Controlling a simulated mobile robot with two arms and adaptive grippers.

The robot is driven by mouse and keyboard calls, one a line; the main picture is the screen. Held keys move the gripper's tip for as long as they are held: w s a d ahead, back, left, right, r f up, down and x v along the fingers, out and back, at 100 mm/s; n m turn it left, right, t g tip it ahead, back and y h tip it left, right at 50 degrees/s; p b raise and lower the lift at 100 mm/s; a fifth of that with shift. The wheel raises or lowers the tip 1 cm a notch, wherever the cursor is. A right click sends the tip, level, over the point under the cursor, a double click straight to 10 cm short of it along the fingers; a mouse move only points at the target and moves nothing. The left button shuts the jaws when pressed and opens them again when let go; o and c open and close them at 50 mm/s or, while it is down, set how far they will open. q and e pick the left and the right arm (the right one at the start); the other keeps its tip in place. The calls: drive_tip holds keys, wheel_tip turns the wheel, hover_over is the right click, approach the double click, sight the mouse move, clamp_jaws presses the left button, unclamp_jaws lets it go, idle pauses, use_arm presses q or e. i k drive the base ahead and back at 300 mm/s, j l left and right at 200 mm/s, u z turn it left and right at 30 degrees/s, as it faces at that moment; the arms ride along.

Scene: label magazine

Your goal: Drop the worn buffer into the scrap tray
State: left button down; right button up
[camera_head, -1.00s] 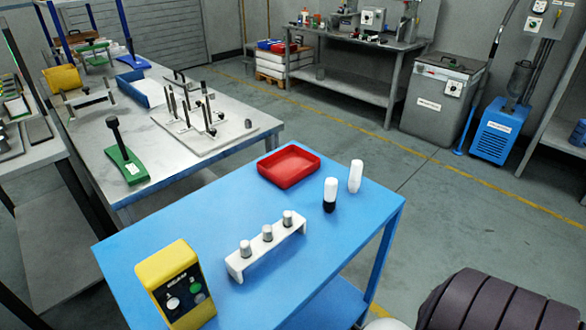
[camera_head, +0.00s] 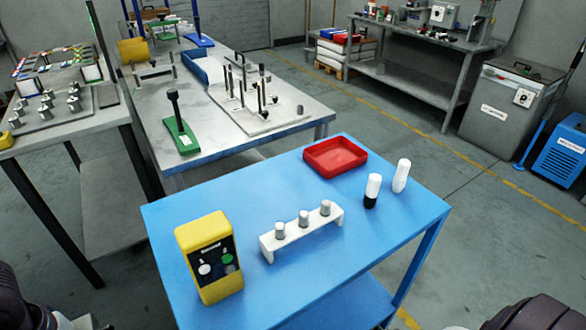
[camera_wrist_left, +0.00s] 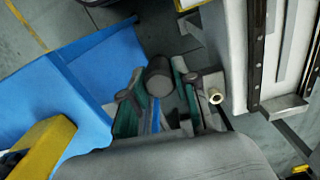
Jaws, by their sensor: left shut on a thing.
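My left gripper (camera_wrist_left: 160,92) shows in the left wrist view, its fingers shut on a dark grey cylinder (camera_wrist_left: 160,74), which looks like the worn buffer. It is held beside the blue table, over what looks like floor. In the head view this gripper is out of sight; only part of my left arm shows at the bottom left. The red tray (camera_head: 336,171), which looks like the scrap tray, lies at the far edge of the blue table (camera_head: 330,255). It looks empty. My right gripper is not in view.
On the blue table stand a yellow button box (camera_head: 210,257), a white rack (camera_head: 301,235) with three grey cylinders, a white-and-black bottle (camera_head: 372,190) and a white bottle (camera_head: 402,176). A grey bench (camera_head: 217,145) with fixtures stands behind to the left.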

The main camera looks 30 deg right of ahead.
sight(330, 161)
drive_tip(key=k+l+z, duration=0.15)
drive_tip(key=l+z, duration=0.15)
drive_tip(key=l, duration=0.65)
drive_tip(key=l+z, duration=0.3)
drive_tip(key=l, duration=0.6)
drive_tip(key=k, duration=0.05)
